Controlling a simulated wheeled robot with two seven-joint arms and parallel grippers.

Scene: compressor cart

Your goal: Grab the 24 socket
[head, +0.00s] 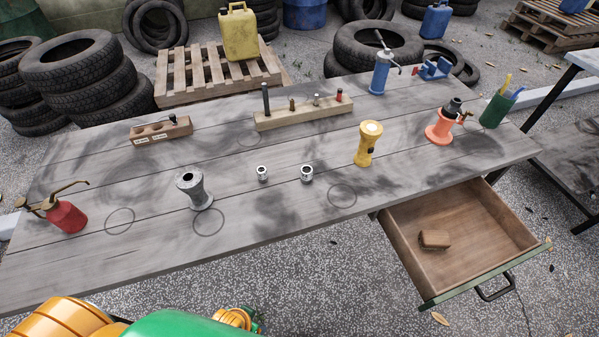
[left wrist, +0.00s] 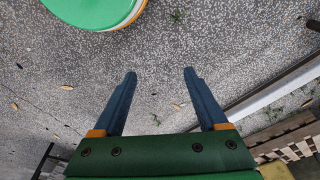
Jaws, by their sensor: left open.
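Two small chrome sockets stand upright and apart near the middle of the wooden table: a left socket (head: 262,174) and a slightly larger-looking right socket (head: 306,174). No size marking is readable on either, so I cannot tell which is the 24. A wooden block with small white labels (head: 161,131) sits behind them to the left; its label text is too small to read. My left gripper (left wrist: 159,73) is open and empty in the left wrist view, with only speckled ground beyond its fingers. Neither gripper shows in the head view.
A grey metal cylinder (head: 194,191) and a yellow flashlight (head: 368,144) flank the sockets. A red oil can (head: 65,214) stands at the left. A long wooden rack (head: 304,113) lies behind. An open drawer (head: 460,232) juts out at the front right. The table's front middle is clear.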

